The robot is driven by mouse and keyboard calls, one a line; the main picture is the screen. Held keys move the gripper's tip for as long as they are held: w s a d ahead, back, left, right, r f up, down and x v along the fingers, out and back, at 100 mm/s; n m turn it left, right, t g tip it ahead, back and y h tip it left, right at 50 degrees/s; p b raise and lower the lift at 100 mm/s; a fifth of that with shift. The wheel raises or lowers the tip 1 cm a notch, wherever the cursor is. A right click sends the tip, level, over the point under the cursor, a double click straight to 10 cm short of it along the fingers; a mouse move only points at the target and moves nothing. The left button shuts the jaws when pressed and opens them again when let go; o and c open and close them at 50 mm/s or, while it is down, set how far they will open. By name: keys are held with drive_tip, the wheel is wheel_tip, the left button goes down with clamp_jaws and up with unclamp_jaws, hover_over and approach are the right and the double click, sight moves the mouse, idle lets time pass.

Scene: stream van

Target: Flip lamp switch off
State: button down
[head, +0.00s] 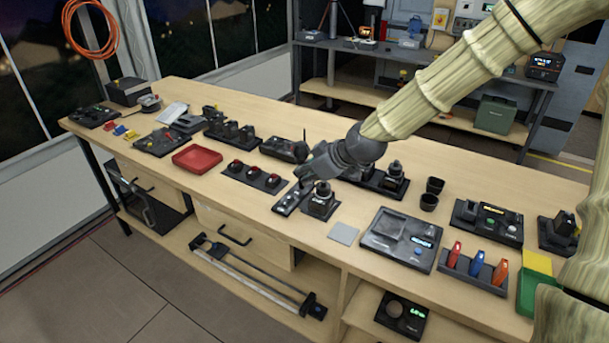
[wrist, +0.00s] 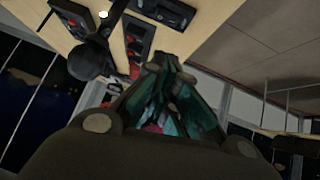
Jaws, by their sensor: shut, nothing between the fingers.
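My gripper (head: 305,174) is shut and empty above the middle of the wooden workbench, its fingers pointing down and left. Just below the fingertips, near the front edge, is a narrow black switch strip (head: 291,199) with small light-coloured parts. I cannot tell for certain that it is the lamp switch, nor which way it is set. I cannot tell whether the fingers touch it. In the wrist view the closed dark fingers (wrist: 165,75) fill the middle, and the bench with black devices shows behind them.
A black block with a round knob (head: 321,202) stands right of the strip. A panel with red buttons (head: 254,176) lies to the left, and a red tray (head: 197,159) beyond it. A grey square (head: 343,234) lies in front.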

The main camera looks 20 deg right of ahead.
wheel_tip(320, 180, up, 2)
drive_tip(key=g+h+p, duration=0.6)
drive_tip(key=g, duration=0.1)
hover_over(285, 200)
drive_tip(key=a, duration=0.1)
drive_tip(key=shift+a+r+m, duration=0.15)
drive_tip(key=shift+r+m, duration=0.05)
drive_tip(key=shift+m, duration=0.2)
idle(0.5)
drive_tip(key=shift+w+d+f+p, duration=0.25)
drive_tip(key=shift+f+p, duration=0.7)
drive_tip(key=shift+f, duration=1.35)
drive_tip(key=shift+w+d+f+p, duration=0.1)
drive_tip(key=shift+d+f+p, duration=0.15)
drive_tip(key=shift+f+p, duration=1.4)
drive_tip(key=shift+w+d+f+p, duration=0.2)
drive_tip(key=shift+d+f+p, duration=0.05)
drive_tip(key=shift+f, duration=2.7)
drive_tip(key=shift+f, duration=0.15)
